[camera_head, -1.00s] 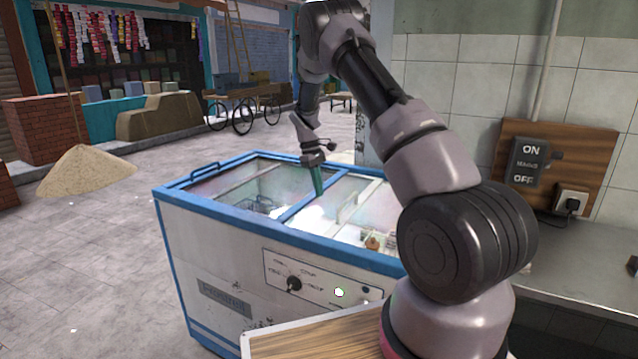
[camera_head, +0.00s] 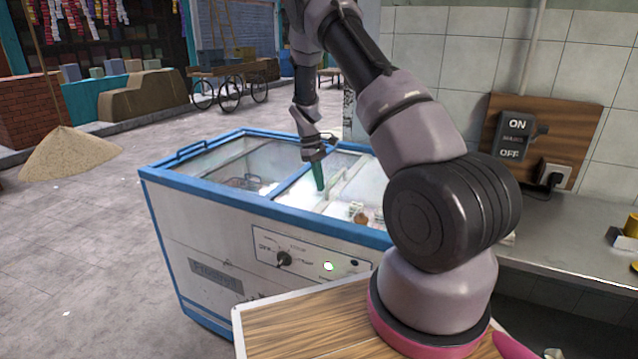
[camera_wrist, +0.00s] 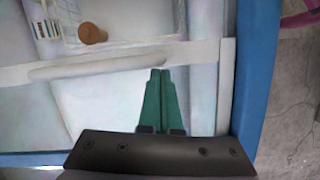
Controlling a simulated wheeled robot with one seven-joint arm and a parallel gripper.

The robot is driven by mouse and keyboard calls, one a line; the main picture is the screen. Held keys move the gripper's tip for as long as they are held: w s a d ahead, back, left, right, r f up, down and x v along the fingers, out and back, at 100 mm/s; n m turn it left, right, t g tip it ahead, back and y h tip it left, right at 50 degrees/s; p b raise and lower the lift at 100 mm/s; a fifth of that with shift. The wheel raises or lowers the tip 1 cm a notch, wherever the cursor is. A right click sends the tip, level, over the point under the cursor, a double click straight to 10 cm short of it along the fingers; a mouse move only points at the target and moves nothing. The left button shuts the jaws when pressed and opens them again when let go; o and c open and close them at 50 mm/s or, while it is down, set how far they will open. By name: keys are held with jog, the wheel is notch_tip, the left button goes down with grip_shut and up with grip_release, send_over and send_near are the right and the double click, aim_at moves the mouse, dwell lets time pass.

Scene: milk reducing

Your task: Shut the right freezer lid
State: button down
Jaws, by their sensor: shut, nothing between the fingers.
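The chest freezer (camera_head: 205,240) has a white body, a blue rim and sliding glass lids. The right freezer lid (camera_head: 345,165) has a pale frame bar with a raised long handle (camera_head: 343,183). In the wrist view this handle (camera_wrist: 105,65) lies along the pale frame bar, which crosses the picture. My gripper (camera_head: 320,187) points down over the freezer, just left of the handle in the head view. Its green fingers are shut together and empty in the wrist view (camera_wrist: 161,72). Their tips appear close to the frame bar; I cannot tell whether they touch it.
A brown item (camera_wrist: 92,33) and a white basket (camera_wrist: 48,22) show inside the freezer. A wooden-topped surface (camera_head: 300,325) stands in front of the freezer. A tiled wall and a grey counter (camera_head: 570,270) are at the right. Open paving (camera_head: 75,240) lies to the left.

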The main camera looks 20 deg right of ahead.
jog(key=s+d, duration=2.5)
jog(key=shift+s+d, duration=0.15)
jog(key=shift+s, duration=0.1)
jog(key=w+a+r, duration=0.3)
jog(key=w+r, duration=0.2)
jog(key=r, duration=0.4)
jog(key=shift+w+a+r, duration=0.3)
jog(key=shift+a+r, duration=0.05)
jog(key=shift+a, duration=0.05)
jog(key=shift+r, duration=0.1)
